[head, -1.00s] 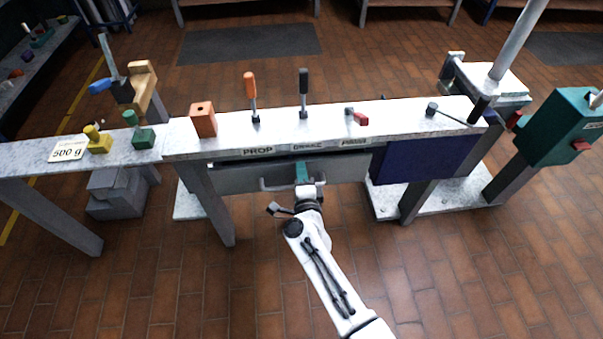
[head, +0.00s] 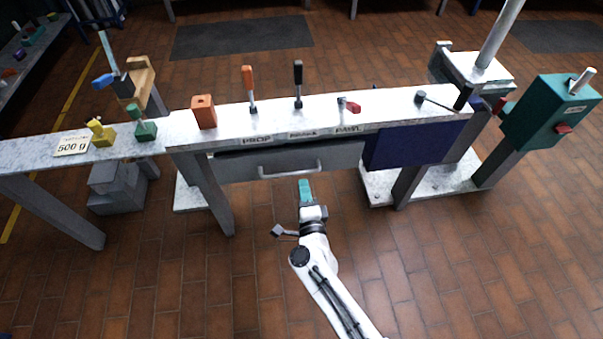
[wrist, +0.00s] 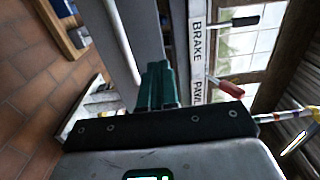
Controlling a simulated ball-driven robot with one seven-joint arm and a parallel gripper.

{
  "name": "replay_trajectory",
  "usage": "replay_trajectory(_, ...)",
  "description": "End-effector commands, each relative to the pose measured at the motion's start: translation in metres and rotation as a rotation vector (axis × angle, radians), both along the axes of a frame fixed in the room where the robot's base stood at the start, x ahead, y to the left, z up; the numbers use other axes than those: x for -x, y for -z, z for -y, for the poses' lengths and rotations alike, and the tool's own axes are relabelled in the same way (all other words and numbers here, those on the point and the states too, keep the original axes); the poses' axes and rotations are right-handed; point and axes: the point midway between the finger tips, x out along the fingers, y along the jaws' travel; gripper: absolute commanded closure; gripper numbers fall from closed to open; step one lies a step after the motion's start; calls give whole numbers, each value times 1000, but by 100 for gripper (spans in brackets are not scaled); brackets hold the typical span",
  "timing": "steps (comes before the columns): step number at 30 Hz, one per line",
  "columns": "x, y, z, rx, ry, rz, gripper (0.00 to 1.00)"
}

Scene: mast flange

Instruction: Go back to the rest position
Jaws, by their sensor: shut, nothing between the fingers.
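My gripper (head: 305,187) has teal fingers and is shut and empty. In the head view it is in front of the bench, over the floor, just below the grey drawer (head: 235,167) and its bar handle (head: 290,169), apart from them. In the wrist view the teal fingers (wrist: 158,85) are together, with the bench edge and its labels beyond them.
The bench top (head: 275,118) carries an orange block (head: 204,111), an orange-handled lever (head: 249,88), a black-handled lever (head: 298,84) and a red-handled lever (head: 350,106). A dark blue panel (head: 415,146) hangs at the right. The near floor is clear.

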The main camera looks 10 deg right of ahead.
Motion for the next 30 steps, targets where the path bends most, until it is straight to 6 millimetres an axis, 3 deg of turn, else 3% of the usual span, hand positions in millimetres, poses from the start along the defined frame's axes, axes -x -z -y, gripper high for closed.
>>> replay_trajectory(6,29,0,-1,1,-1,-1,100)
replay_trajectory(18,35,0,-2,0,0,0,100)
replay_trajectory(25,41,-32,-11,154,-188,-15,100)
replay_trajectory(30,63,-58,-16,397,-423,-75,100)
